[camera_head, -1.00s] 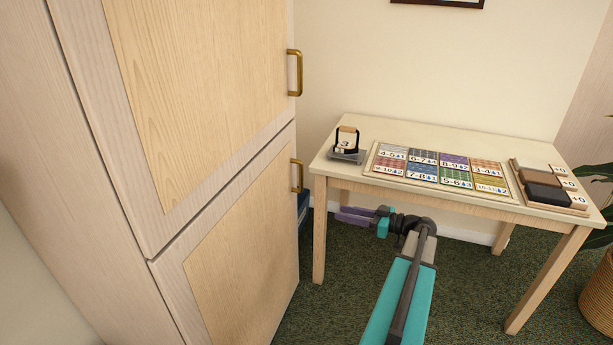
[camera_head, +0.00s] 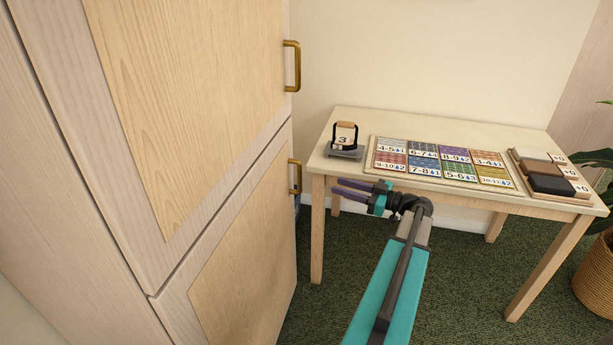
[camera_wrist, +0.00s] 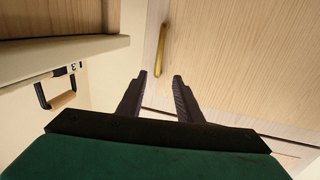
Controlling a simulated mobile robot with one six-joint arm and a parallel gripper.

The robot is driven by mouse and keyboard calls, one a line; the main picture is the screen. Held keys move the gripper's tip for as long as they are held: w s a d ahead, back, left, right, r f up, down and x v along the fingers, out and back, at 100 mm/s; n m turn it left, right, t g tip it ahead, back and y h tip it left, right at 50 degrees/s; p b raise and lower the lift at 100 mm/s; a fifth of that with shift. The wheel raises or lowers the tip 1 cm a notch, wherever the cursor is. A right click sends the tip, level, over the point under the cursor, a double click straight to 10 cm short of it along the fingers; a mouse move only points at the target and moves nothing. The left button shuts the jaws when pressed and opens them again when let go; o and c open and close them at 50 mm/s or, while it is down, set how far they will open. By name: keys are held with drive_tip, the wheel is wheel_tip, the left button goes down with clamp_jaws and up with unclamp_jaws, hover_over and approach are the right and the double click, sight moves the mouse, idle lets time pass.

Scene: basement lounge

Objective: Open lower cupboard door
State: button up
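The lower cupboard door (camera_head: 240,262) is a pale wood panel and stands shut. Its brass handle (camera_head: 296,177) is upright near the door's top right edge. My gripper (camera_head: 338,188) is to the right of this handle, apart from it, with its purple fingers pointing left. In the wrist view my gripper (camera_wrist: 158,78) is open and empty, its two dark fingers spread. A brass handle (camera_wrist: 159,48) shows beyond the fingertips; a gap lies between them. The upper door (camera_head: 195,90) is also shut, with its own brass handle (camera_head: 292,66).
A wooden table (camera_head: 345,113) stands right of the cupboard, close to my gripper. A plant basket (camera_head: 596,275) stands at the far right.

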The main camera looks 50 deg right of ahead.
drive_tip(key=p+x, duration=0.1)
drive_tip(key=x, duration=1.2)
drive_tip(key=shift+w, duration=0.3)
clamp_jaws()
